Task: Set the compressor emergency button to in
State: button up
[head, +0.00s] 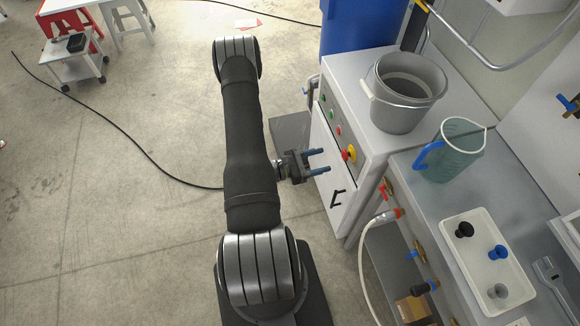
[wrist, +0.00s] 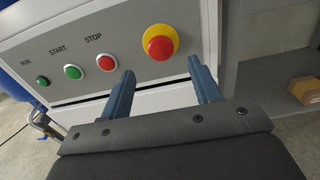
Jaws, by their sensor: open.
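The emergency button (head: 348,154) is a red mushroom head on a yellow collar, on the front panel of the white cabinet (head: 340,120). In the wrist view the emergency button (wrist: 160,47) is at the upper middle, beyond and between my fingertips. Whether it is in or out I cannot tell. My gripper (head: 318,160) is open and empty, its blue fingers pointing at the panel just left of the button. In the wrist view my gripper (wrist: 162,80) is apart from the button.
A grey pot (head: 405,92) stands on the cabinet. A bench with a jug (head: 455,152) and a white tray (head: 452,226) is at right. Open floor lies left.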

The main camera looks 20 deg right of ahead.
aim_at(342, 155)
jog(key=a, duration=1)
jog(key=shift+a, duration=0.25)
jog(key=d, duration=1.7)
jog(key=shift+d, duration=0.15)
jog(key=a, duration=1.8)
dwell(2.6)
jog(key=shift+a, duration=0.1)
